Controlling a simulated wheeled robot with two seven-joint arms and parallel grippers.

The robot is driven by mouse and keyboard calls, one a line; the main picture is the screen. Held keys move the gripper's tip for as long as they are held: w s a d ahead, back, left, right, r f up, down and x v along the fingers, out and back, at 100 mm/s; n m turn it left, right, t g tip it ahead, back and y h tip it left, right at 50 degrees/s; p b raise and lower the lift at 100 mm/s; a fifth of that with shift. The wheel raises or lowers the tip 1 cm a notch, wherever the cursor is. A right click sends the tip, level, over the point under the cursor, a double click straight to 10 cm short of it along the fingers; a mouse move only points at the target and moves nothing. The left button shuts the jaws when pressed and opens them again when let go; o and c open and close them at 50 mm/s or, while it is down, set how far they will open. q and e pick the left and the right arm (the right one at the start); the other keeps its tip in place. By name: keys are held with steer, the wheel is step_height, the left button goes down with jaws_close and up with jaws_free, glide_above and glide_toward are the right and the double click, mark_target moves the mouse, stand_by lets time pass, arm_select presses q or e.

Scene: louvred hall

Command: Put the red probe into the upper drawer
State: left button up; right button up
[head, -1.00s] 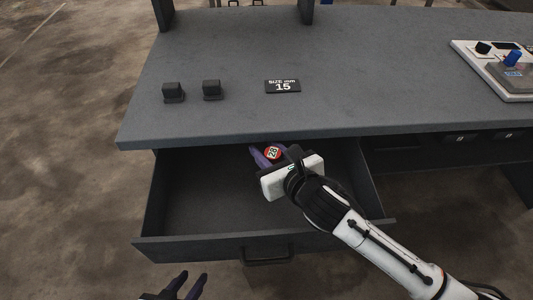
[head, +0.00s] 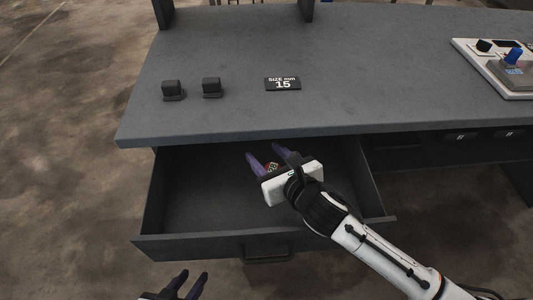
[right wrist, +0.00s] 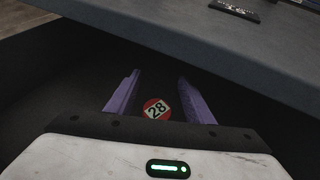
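The upper drawer (head: 190,246) is pulled out below the desk top. My right gripper (head: 264,153) reaches down into it from the right, with its purple fingers apart. The red probe (head: 272,167) shows as a small red round end, partly hidden behind the gripper. In the right wrist view, the probe's red disc marked 28 (right wrist: 157,109) lies between the spread fingers (right wrist: 158,77), with a gap on each side. It appears inside the drawer; its exact height above the floor is hard to tell. My left gripper (head: 193,277) is open and empty in front of the drawer.
On the grey desk top (head: 360,70) stand two small black blocks (head: 173,90) (head: 211,87) and a black sign reading SIZE mm 15 (head: 283,84). A white device with a blue knob (head: 513,56) sits at the right. The drawer's left part is clear.

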steer(key=r+p+v, duration=0.1)
steer(key=v, duration=1.1)
steer(key=shift+r, duration=0.15)
stand_by(0.3)
